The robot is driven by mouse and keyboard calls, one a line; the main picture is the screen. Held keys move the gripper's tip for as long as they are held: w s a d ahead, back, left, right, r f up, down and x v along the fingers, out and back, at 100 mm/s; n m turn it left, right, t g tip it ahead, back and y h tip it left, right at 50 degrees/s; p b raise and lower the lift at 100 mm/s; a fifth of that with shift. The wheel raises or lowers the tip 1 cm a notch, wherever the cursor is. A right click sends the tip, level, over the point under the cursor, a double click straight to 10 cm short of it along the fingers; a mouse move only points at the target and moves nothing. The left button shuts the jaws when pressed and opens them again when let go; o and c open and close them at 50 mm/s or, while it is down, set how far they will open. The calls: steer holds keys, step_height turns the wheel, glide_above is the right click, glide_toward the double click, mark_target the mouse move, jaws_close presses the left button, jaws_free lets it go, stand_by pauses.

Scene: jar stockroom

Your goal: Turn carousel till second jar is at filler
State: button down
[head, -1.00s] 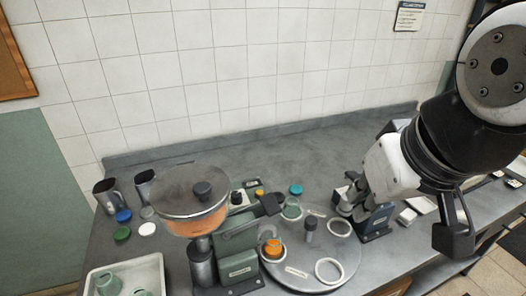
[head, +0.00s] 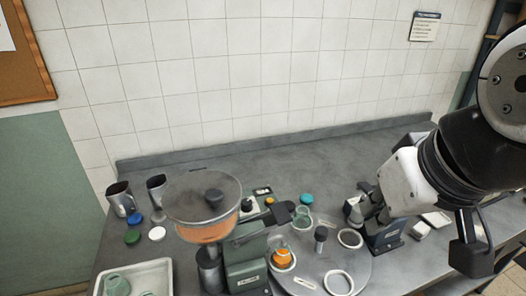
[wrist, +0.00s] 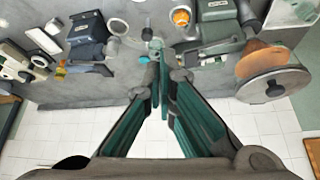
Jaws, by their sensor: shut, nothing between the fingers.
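The grey round carousel (head: 372,268) lies on the counter with a dark upright knob (head: 320,236) at its middle. A clear greenish jar (head: 302,218) sits at its back left. A jar with orange contents (head: 282,257) sits at its left edge, beside the filler, and shows in the wrist view (wrist: 181,17). Two pale ring seats, at right (head: 350,238) and front (head: 338,283), look empty. The green filler (head: 245,258) with its orange-filled hopper (head: 205,228) stands left of the carousel. My gripper (head: 360,207) is shut and empty, behind and right of the carousel; its fingers fill the wrist view's middle (wrist: 157,62).
A dark machine (head: 385,238) stands right of the carousel, close to my gripper. A white tray (head: 165,270) with green jars is at front left. Metal cups (head: 121,199) and coloured lids (head: 132,237) stand at left. The counter's back is clear.

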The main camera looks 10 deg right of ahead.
steer(key=c, duration=1.6)
jaws_free()
steer(key=shift+w, duration=0.2)
steer(key=o, duration=0.4)
steer(key=w+f+n+g, duration=0.1)
steer(key=w+n, duration=0.2)
steer(key=w, duration=0.1)
steer(key=w+d+f+n+g+b, duration=0.1)
steer(key=w+f+n, duration=0.1)
steer(key=w+n, duration=0.2)
steer(key=w+f+n+b, duration=0.1)
steer(key=w+f+n, duration=0.1)
steer(key=w+n, duration=0.2)
steer(key=shift+w+d+f+g, duration=0.1)
steer(key=shift+d+f+g, duration=0.1)
steer(key=shift+d+g, duration=0.2)
steer(key=n+g+b, duration=0.2)
steer(key=n+g, duration=0.1)
steer(key=n, duration=0.8)
glide_above(322, 230)
step_height(322, 230, down, 12)
steer(key=shift+n, duration=0.3)
step_height(322, 230, down, 14)
steer(key=shift+p, duration=0.7)
jaws_close()
